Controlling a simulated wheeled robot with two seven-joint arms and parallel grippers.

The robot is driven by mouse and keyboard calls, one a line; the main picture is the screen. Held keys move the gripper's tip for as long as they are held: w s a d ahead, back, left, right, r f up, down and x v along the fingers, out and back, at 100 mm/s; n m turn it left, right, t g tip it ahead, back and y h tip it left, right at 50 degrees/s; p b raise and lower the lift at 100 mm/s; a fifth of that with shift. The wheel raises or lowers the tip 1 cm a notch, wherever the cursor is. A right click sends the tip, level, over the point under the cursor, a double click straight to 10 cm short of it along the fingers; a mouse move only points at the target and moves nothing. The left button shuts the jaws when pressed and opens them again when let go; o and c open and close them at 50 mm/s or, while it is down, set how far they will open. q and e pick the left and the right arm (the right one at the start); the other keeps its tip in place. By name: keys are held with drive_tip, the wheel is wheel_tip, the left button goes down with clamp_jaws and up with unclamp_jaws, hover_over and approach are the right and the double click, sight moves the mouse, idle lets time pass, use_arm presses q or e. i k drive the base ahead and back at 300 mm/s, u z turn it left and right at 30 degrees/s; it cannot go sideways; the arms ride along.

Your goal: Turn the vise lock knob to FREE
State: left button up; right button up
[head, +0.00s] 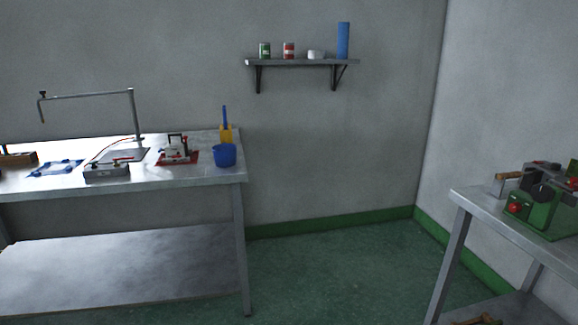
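A green machine (550,212) stands on the metal table at the right edge of the head view, partly cut off by the frame. It has a red round knob (515,207) low on its left front and a dark round knob (541,191) higher up. I cannot tell which part, if any, is the vise lock knob, and no FREE marking is readable. On the left bench, a small device with a dark clamp-like frame (177,150) sits on a red base. Neither of my grippers is in view.
The left metal bench (200,178) holds a grey box with a red lever (107,171), a blue cup (225,155) and a bent metal arm stand (136,115). A wall shelf (300,62) carries cans. Green floor (320,270) is clear between bench and right table (480,205).

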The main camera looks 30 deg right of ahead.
sight(515, 207)
drive_tip(key=z, duration=0.3)
drive_tip(key=i, duration=2.15)
drive_tip(key=z, duration=2)
drive_tip(key=i, duration=1.1)
drive_tip(key=z, duration=0.85)
